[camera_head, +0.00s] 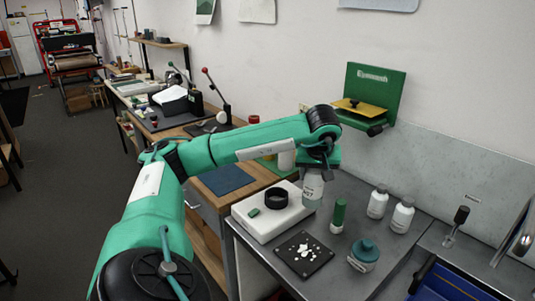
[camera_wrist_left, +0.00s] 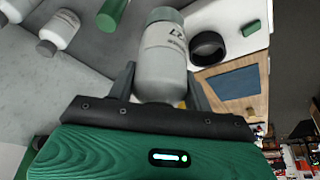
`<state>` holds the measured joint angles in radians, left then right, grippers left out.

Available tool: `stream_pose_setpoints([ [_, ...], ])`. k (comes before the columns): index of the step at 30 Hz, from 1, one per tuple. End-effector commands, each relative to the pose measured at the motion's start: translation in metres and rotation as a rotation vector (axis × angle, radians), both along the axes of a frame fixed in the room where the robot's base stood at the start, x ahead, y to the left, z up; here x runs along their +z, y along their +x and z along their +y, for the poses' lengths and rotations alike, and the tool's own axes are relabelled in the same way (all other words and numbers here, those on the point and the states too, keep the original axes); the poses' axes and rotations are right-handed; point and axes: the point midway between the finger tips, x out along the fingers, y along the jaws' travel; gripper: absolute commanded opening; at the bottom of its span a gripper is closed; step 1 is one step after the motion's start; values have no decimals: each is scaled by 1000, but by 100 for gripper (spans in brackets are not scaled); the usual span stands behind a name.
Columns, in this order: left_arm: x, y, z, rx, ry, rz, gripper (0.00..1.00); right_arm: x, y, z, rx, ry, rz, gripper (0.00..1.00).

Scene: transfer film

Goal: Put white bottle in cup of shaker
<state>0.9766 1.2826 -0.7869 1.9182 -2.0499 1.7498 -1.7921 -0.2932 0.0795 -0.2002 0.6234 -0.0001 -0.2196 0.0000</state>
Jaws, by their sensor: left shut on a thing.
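My left gripper (camera_head: 318,168) is shut on a white bottle (camera_head: 313,190) with a printed label, near its upper end. The bottle hangs roughly upright at the right edge of the shaker. In the left wrist view the bottle (camera_wrist_left: 163,55) stands between the two fingers of the left gripper (camera_wrist_left: 163,85). The shaker (camera_head: 258,222) is a white box with a black ring-shaped cup (camera_head: 277,198) on top. The cup (camera_wrist_left: 207,48) shows beside the bottle in the left wrist view, apart from it. My right gripper is not in view.
A black plate (camera_head: 290,264) with white pieces lies in front. A green wall-mounted device (camera_head: 373,92) is behind the arm.

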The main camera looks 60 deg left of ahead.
Motion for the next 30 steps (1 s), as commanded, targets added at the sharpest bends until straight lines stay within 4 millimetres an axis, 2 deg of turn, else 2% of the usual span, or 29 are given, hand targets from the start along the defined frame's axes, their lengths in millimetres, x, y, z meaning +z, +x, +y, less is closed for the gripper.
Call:
stream_pose_setpoints([
  [1, -4, -1, -11, -31, -1, 1, 22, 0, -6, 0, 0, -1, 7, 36],
  [5, -12, -4, -36, -103, -1, 2, 22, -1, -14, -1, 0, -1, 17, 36],
  [11, -25, -10, -79, -228, 0, 0, 22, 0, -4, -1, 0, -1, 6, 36],
  [14, -34, -14, -107, -312, -1, 2, 22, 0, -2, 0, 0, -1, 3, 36],
  [17, -46, -19, -144, -417, -2, 0, 22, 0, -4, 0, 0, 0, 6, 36],
  [21, -63, -26, -202, -587, -4, -1, 22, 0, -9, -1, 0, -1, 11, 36],
  [24, -73, -30, -231, -670, -1, -1, 22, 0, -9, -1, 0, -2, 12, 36],
  [30, -86, -36, -274, -798, 0, -1, 22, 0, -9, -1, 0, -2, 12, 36],
])
